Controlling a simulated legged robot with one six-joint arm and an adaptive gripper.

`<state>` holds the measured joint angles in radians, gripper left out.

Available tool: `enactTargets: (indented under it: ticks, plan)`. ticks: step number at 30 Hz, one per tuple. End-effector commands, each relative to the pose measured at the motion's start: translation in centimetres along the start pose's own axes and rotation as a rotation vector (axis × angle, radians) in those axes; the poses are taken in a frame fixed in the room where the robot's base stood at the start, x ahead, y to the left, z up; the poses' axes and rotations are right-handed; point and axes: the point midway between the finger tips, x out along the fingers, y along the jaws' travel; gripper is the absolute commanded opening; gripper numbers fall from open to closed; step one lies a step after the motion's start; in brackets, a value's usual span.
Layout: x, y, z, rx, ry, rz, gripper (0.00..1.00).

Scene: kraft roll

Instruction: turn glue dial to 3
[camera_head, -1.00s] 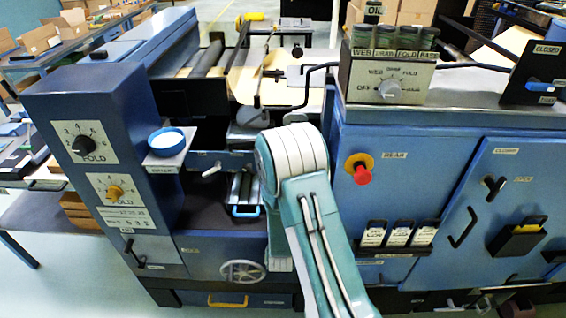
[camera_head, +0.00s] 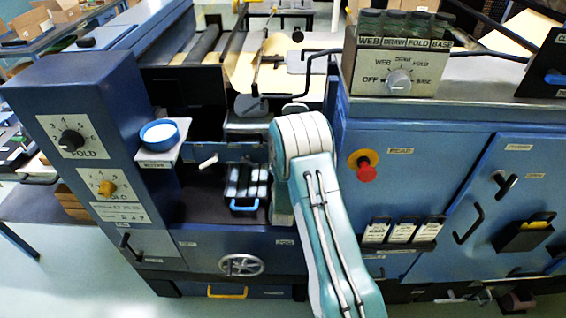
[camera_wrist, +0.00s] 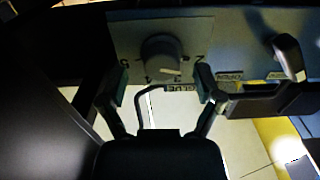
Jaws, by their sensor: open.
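The glue dial (camera_wrist: 163,52) is a grey round knob on a pale plate with numbers around it, at the top middle of the wrist view. A light pointer mark shows at its lower right; the exact number it points to is hard to read. A GLUE label (camera_wrist: 182,87) sits just below. My gripper (camera_wrist: 158,86) is open, with one dark finger on each side, just below the knob in the picture. Gaps show between the fingers and the knob. In the head view my arm hides the gripper, and I cannot pick out the glue dial.
The head view shows the fold dial (camera_head: 72,140), a yellow-knobbed dial (camera_head: 107,188), a blue cup (camera_head: 159,134), a red button (camera_head: 366,170) and a grey selector (camera_head: 398,82).

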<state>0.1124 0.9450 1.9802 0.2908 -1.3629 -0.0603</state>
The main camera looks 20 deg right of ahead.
Motion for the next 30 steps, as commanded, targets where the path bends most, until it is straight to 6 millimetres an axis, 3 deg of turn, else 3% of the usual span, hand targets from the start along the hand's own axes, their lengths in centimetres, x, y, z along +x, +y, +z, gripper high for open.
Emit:
enactTargets:
  ticks: [4, 12, 14, 18, 30]
  plan:
    - [1.11, -0.07, -0.05, -0.001, 0.001, -0.001, 0.84]
    - [1.27, -0.07, -0.06, -0.001, 0.001, -0.001, 0.84]
    - [1.26, -0.07, -0.05, -0.001, 0.001, -0.001, 0.62]
    - [1.27, -0.08, -0.06, -0.001, 0.001, -0.001, 0.01]
    - [1.37, -0.14, -0.06, 0.031, 0.002, -0.002, 0.01]
